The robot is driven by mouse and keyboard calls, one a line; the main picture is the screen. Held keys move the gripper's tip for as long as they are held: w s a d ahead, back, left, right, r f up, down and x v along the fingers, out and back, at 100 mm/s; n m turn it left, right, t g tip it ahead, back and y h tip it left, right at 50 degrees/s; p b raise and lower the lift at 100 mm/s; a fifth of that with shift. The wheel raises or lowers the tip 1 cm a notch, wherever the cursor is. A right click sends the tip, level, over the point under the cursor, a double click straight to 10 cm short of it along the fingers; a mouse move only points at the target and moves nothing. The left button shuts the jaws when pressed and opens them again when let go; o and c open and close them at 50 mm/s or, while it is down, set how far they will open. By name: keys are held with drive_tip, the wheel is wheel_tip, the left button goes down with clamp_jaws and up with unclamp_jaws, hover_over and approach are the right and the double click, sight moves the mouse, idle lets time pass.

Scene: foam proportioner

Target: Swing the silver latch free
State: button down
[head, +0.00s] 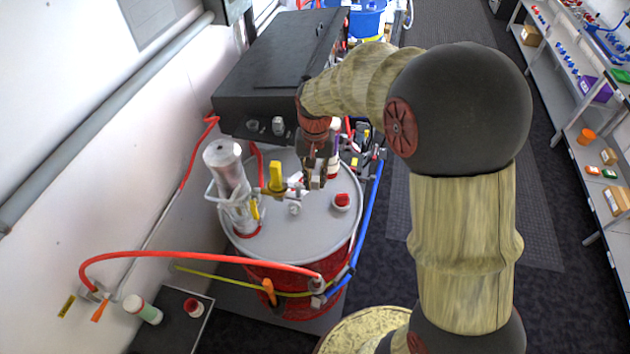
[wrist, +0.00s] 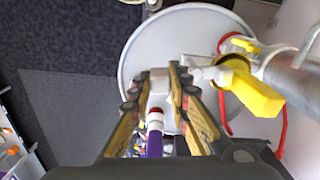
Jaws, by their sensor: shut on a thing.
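My gripper (head: 316,182) points down above the grey lid (head: 275,225) of a red drum. In the wrist view its fingers (wrist: 160,82) are closed around a small pale silver piece, which looks like the silver latch (wrist: 160,86). The latch lies beside a silver fitting (wrist: 199,70) that leads to a yellow valve handle (wrist: 252,90). The yellow handle also stands upright left of my gripper in the head view (head: 276,176). The fingers hide much of the latch, so I cannot tell its exact angle.
A clear cylinder (head: 229,175) stands at the lid's left. A red-capped fitting (head: 342,200) is right of my gripper. A white tube with a purple end (wrist: 155,135) is close to the fingers. A black case (head: 280,75) stands behind; a red hose (head: 200,258) crosses in front.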

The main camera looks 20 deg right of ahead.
drive_tip(key=shift+w+a+n+b, duration=0.1)
drive_tip(key=shift+w+n+b, duration=0.5)
drive_tip(key=shift+n, duration=1.35)
drive_tip(key=shift+w+a+n+b, duration=0.15)
drive_tip(key=shift+w+n, duration=0.9)
drive_tip(key=shift+n, duration=0.95)
drive_tip(key=shift+w+d+n+b, duration=0.1)
drive_tip(key=shift+w+n+b, duration=0.5)
drive_tip(key=shift+n, duration=1.35)
drive_tip(key=shift+w, duration=0.25)
drive_tip(key=c, duration=1.8)
unclamp_jaws()
drive_tip(key=shift+o, duration=0.6)
wheel_tip(320, 180, up, 12)
